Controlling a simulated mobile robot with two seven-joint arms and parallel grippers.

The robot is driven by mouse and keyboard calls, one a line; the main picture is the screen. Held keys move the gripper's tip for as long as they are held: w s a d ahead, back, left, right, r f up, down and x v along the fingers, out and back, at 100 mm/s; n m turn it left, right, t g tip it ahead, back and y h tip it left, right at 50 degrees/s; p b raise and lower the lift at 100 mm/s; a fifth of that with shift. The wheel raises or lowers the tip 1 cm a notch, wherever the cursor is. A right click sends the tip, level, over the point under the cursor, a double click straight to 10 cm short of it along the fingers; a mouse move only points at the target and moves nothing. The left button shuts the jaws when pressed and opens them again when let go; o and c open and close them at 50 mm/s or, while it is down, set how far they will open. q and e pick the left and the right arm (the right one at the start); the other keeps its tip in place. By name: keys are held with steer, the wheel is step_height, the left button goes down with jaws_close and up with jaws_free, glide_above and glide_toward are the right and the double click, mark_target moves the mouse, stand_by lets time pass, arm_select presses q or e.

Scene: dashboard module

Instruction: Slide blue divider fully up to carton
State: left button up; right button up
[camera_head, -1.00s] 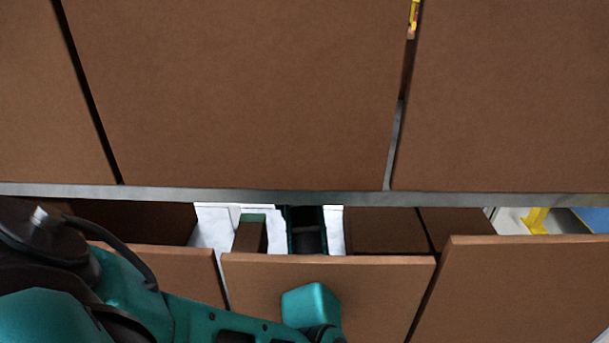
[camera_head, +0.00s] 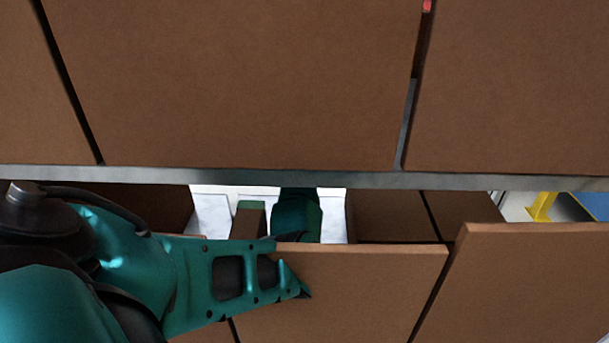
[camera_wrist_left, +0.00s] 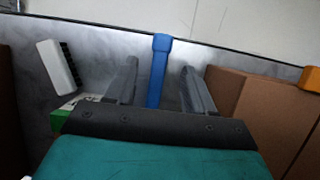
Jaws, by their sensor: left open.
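In the left wrist view, the upright blue divider (camera_wrist_left: 157,72) stands between the two fingers of my left gripper (camera_wrist_left: 160,85). The gripper is open, with a visible gap on each side of the divider. The divider's lower end is hidden behind the gripper body. A brown box-like carton (camera_wrist_left: 230,88) is to the right of the right finger. A green and white box (camera_wrist_left: 66,107) is partly hidden at the lower left. In the head view, the left gripper's fingers and the divider are hidden. My right gripper is not in view.
A white piece with black ridges (camera_wrist_left: 58,66) lies left of the gripper, and an orange piece (camera_wrist_left: 310,78) is at the right. In the head view, a grey edge (camera_head: 250,178) and brown panels (camera_head: 345,290) surround a narrow opening. A yellow part (camera_head: 540,206) is at the right.

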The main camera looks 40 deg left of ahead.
arm_select(q)
steer(key=shift+w+a+f+b, duration=0.1)
steer(key=shift+w+a+b, duration=0.2)
steer(key=shift+w+a, duration=0.55)
steer(key=b+x, duration=0.1)
steer(key=x, duration=0.2)
steer(key=shift+d+f, duration=0.15)
steer(key=shift+b+x, duration=0.3)
steer(key=shift+x, duration=0.5)
jaws_close()
